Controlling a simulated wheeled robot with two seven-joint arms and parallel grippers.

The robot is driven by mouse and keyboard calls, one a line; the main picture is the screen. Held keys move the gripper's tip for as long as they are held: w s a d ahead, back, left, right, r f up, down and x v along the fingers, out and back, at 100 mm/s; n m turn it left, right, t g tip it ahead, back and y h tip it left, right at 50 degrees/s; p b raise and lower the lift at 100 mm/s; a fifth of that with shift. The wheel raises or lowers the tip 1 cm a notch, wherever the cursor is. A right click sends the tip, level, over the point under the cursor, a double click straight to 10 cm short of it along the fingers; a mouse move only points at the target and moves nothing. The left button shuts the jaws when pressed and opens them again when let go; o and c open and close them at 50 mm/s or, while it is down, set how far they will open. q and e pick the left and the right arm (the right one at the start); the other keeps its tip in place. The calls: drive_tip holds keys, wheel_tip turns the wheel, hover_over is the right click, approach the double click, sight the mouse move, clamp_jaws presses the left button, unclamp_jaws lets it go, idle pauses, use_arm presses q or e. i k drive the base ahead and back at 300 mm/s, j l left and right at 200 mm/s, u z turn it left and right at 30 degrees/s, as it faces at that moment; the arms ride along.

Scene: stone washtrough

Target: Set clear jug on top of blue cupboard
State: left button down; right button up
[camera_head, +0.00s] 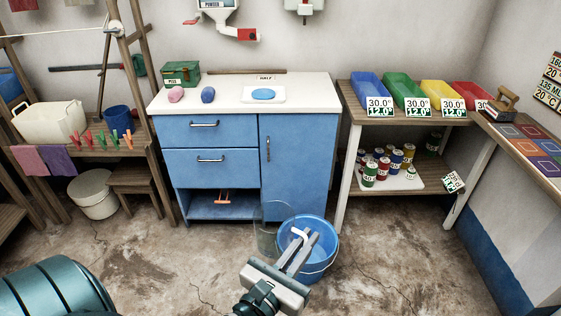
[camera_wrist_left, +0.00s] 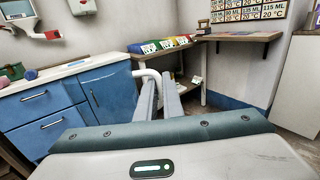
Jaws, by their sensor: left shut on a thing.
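The clear jug (camera_head: 266,238) is see-through with a white handle and shows faintly in front of the blue cupboard (camera_head: 211,165). My left gripper (camera_head: 300,242) is shut on its white handle, which also shows between the fingers in the left wrist view (camera_wrist_left: 148,74). The jug overlaps the cupboard's lower right corner and the blue bucket's left edge in the picture. It is lower than the cupboard's white top (camera_head: 225,101). The jug's clear body is hard to make out in the left wrist view. My right gripper is not in view.
On the top are a green tin (camera_head: 181,75), pink and blue lumps, and a white tray (camera_head: 283,95) with a blue disc. Bare room lies between lumps and tray and at the right end. The blue bucket (camera_head: 320,264) stands on the floor. Coloured bins (camera_head: 405,88) fill the right shelf.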

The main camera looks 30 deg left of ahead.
sight(309, 96)
drive_tip(key=i+l+u, duration=0.15)
drive_tip(key=i, duration=0.45)
drive_tip(key=i+l+u, duration=0.2)
drive_tip(key=i, duration=0.35)
drive_tip(key=i+l+u, duration=0.15)
drive_tip(key=i+l, duration=0.15)
drive_tip(key=i, duration=0.3)
drive_tip(key=i+l+u, duration=0.2)
drive_tip(key=i+l, duration=0.15)
drive_tip(key=i, duration=0.2)
